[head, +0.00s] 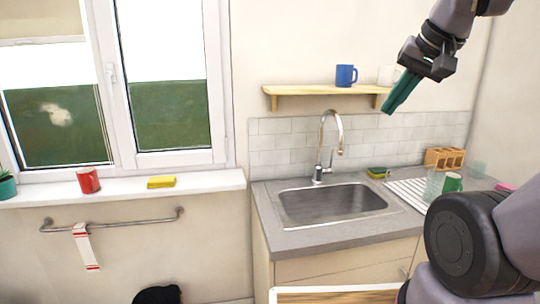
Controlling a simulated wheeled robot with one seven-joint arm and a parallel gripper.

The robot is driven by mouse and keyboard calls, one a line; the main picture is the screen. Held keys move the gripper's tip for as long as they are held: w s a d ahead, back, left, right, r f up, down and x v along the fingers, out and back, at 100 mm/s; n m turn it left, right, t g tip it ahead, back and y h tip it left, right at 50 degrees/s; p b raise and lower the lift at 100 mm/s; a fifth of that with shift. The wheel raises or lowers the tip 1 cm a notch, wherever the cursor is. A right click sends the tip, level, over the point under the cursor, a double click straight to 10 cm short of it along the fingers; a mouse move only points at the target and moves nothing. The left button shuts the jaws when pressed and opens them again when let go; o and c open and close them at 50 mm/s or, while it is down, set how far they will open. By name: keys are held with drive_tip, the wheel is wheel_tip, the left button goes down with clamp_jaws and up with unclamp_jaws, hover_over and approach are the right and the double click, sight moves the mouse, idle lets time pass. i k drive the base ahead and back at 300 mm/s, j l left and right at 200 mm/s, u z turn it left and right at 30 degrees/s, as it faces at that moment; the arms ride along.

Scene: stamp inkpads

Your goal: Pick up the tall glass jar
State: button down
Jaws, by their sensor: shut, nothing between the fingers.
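My gripper (388,111), with teal fingers, is shut and empty. It hangs in the air at the upper right, in front of the wall shelf's right end in the picture. A clear glass vessel (432,185) stands on the striped drying mat on the counter, below and right of the gripper and well apart from it. Another faint, see-through vessel (478,168) is at the counter's back right. Both are small and pale, and I cannot tell which is the tall glass jar. My arm hides part of the counter's right side.
A green mug (453,183) is beside the clear glass vessel. A wooden holder (445,158) stands behind. The sink (332,203), faucet (322,148) and sponge (378,172) are to the left. A shelf (320,90) holds a blue mug (346,76) and a white mug (386,75).

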sight(434, 184)
drive_tip(key=z, duration=1)
